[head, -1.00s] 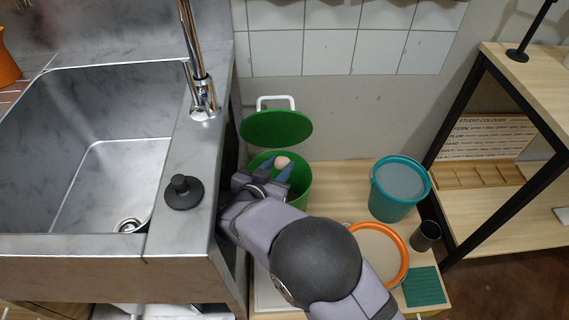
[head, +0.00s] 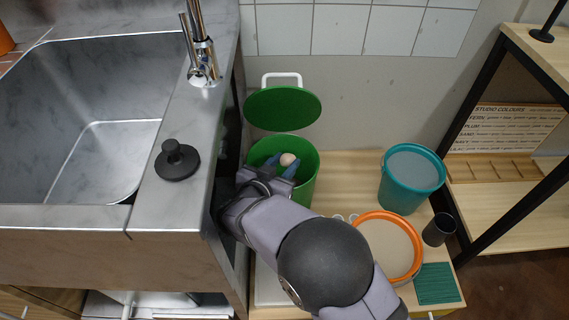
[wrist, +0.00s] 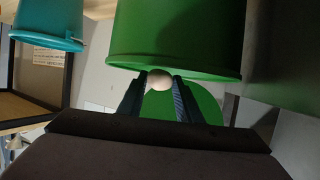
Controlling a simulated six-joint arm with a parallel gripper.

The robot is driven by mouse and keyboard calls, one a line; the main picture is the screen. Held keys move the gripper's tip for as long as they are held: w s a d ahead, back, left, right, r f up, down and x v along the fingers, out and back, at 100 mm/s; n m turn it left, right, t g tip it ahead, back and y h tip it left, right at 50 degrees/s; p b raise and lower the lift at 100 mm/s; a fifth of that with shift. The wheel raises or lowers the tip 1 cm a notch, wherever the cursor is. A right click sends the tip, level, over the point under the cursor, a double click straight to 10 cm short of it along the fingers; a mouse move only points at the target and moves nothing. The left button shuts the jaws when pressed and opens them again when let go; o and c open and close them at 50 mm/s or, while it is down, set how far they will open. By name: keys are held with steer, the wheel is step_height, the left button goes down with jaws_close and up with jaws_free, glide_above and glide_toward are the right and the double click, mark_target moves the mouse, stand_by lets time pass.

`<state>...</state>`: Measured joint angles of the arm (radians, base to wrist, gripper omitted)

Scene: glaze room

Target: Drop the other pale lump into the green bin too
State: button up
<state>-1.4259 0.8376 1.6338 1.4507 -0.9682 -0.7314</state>
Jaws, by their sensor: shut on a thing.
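A pale, rounded lump (head: 289,159) is between the blue fingertips of my gripper (head: 287,167), which is shut on it. The green bin (head: 308,188) stands beside the sink unit with its green lid (head: 282,108) raised behind it. In the head view the lump shows against the bin's open mouth. The wrist view looks upside down; there the lump (wrist: 159,80) overlaps the rim of the bin (wrist: 180,40), with the lid (wrist: 160,105) beyond the fingers. I cannot tell its exact height against the rim. My arm and gripper hide part of the bin's front and inside.
The steel sink (head: 75,75) and its edge rise close on the left, with a black stopper (head: 177,160) on top. To the right stand a teal bucket (head: 408,185), an orange-rimmed round item (head: 416,240), a dark cup (head: 438,230) and a black-framed shelf (head: 478,140).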

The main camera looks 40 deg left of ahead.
steer(key=o, duration=1.1)
steer(key=shift+o, duration=0.2)
steer(key=shift+r, duration=0.15)
